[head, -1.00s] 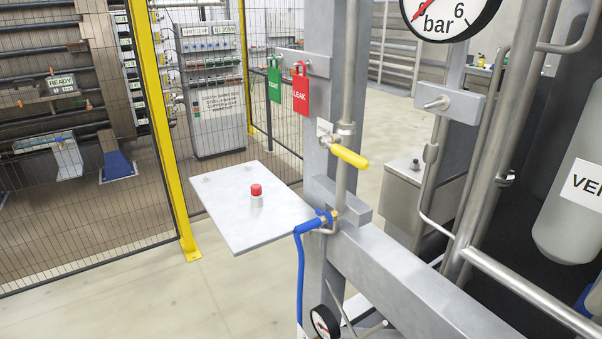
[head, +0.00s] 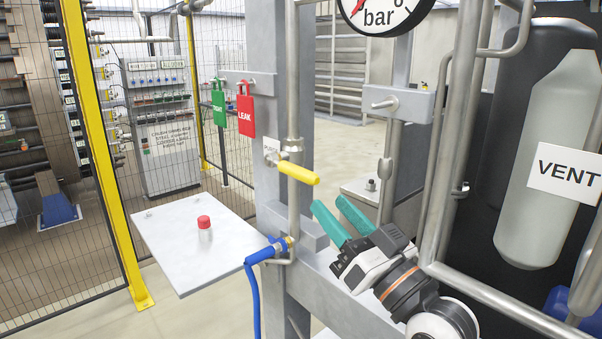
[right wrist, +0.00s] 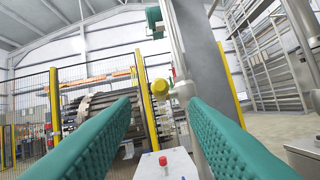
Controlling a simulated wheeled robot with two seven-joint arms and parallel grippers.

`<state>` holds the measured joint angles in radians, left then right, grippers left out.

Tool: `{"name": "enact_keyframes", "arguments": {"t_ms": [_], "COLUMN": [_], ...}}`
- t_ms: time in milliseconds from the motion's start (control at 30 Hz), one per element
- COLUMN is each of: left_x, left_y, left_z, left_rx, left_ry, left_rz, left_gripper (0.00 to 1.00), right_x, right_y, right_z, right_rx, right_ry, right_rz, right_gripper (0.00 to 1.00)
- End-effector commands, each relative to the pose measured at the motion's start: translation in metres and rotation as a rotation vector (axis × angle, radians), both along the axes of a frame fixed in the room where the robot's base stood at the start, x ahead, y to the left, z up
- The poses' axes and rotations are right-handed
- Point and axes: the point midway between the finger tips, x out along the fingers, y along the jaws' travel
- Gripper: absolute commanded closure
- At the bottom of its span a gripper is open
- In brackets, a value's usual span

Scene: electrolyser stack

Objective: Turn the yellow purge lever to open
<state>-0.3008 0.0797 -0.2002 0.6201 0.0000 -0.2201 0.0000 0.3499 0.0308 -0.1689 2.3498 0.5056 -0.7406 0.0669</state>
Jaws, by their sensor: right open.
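A small label plate (head: 271,151) is partly hidden behind the valve. My left gripper is not in view.
A blue hose fitting (head: 265,251) is below the lever. A plate with a red-capped button (head: 204,225) is at left. Pipes (head: 450,150) and a VENT vessel (head: 545,160) crowd the right.

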Motion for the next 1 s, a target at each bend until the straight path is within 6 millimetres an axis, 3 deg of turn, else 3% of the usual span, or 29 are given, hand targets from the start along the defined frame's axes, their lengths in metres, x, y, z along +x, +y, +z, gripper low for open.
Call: {"name": "enact_keyframes", "arguments": {"t_ms": [200, 400, 833, 867, 1000], "left_x": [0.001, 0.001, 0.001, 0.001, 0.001], "left_y": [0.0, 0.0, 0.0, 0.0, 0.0], "left_z": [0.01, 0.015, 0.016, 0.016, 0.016], "left_rx": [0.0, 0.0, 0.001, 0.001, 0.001], "left_ry": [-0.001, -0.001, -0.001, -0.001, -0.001], "left_rz": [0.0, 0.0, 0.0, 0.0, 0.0], "left_gripper": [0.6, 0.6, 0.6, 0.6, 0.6], "right_x": [0.037, 0.06, 0.07, 0.07, 0.07], "right_y": [0.022, 0.037, 0.043, 0.043, 0.043], "right_z": [0.02, 0.029, 0.032, 0.032, 0.032], "right_rx": [0.002, -0.001, -0.002, -0.002, -0.002], "right_ry": [0.001, 0.002, 0.001, 0.001, 0.001], "right_rz": [0.001, 0.0, -0.001, -0.001, -0.001], "right_gripper": [0.59, 0.59, 0.59, 0.61, 0.84]}}
